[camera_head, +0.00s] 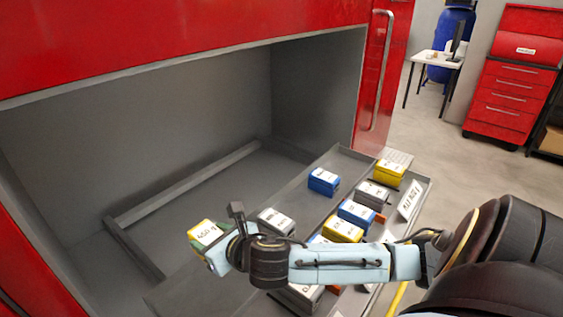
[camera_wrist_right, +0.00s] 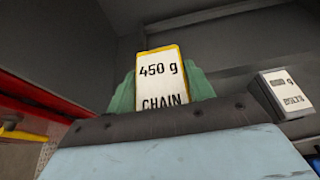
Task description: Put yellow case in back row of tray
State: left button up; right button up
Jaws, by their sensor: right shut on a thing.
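The yellow case (camera_head: 200,231) has a white label; in the right wrist view its label reads "450 g CHAIN" (camera_wrist_right: 162,82). My right gripper (camera_head: 213,240) is shut on it, with a greenish finger on each side of the case in the wrist view. In the head view the held case is at the left of the tray (camera_head: 347,163), by the cabinet opening; its exact height is unclear. A blue case (camera_head: 323,182) and a grey case (camera_head: 275,221) stand along the tray's cabinet side, with bare tray between them. My left gripper is not in view.
Nearer cases include a yellow one (camera_head: 390,173), a grey one (camera_head: 371,194), a blue one (camera_head: 356,213) and another yellow one (camera_head: 343,229). My right arm hides part of the tray. A red cabinet (camera_head: 180,35) overhangs the grey recess behind. A grey case labelled bolts shows in the wrist view (camera_wrist_right: 282,93).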

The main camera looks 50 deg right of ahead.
jog(key=shift+y, duration=0.3)
jog(key=d+f, duration=0.1)
jog(key=f, duration=0.3)
jog(key=w+d+f+b, duration=0.1)
jog(key=f, duration=0.3)
jog(key=d+f+b, duration=0.1)
jog(key=d+f, duration=0.1)
jog(key=f, duration=0.3)
jog(key=shift+w+d, duration=0.1)
jog(key=shift+w, duration=0.1)
jog(key=shift+f, duration=0.1)
jog(key=shift+f+b, duration=0.15)
jog(key=shift+b, duration=0.2)
jog(key=o, duration=1.3)
jog(key=p+v, duration=0.1)
jog(key=v, duration=1.1)
jog(key=shift+r, duration=0.2)
